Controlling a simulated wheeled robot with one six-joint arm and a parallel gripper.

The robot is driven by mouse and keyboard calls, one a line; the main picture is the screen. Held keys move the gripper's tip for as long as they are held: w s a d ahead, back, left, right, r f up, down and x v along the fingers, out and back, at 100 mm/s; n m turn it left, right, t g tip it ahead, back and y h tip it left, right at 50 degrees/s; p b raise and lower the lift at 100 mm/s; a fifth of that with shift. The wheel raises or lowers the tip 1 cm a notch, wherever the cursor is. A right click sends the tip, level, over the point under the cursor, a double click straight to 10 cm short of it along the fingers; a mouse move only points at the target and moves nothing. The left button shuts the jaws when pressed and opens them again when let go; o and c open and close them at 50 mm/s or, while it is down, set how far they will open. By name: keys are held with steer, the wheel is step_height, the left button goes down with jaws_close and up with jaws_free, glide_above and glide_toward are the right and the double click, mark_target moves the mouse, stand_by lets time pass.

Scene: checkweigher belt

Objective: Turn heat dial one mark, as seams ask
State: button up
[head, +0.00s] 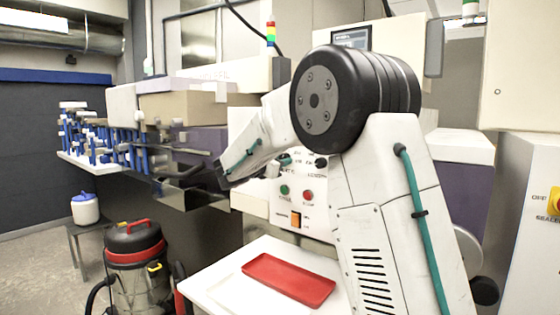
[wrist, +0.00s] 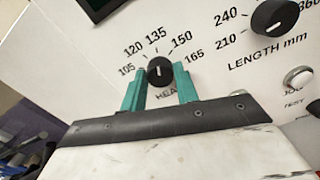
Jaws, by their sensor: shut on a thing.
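The heat dial (wrist: 160,71) is a round black knob on the white panel, with a scale from 105 to 165 around it. Its white pointer line points up, roughly at 135. My gripper (wrist: 161,80) has its two green fingers on either side of the knob and is shut on it. The HEAT label is partly hidden by a finger. In the head view my arm hides much of the panel (head: 287,212), and I cannot make out my fingers there. No seams can be made out in either view.
The length dial (wrist: 275,16) is to the right of the heat dial, with a pale jog button (wrist: 298,77) below it. A green button (head: 284,190) and a red button (head: 308,196) sit on the panel. A red tray (head: 289,279) lies on a white table below.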

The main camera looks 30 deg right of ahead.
steer(key=n, duration=0.4)
steer(key=shift+n, duration=1.8)
steer(key=o, duration=1)
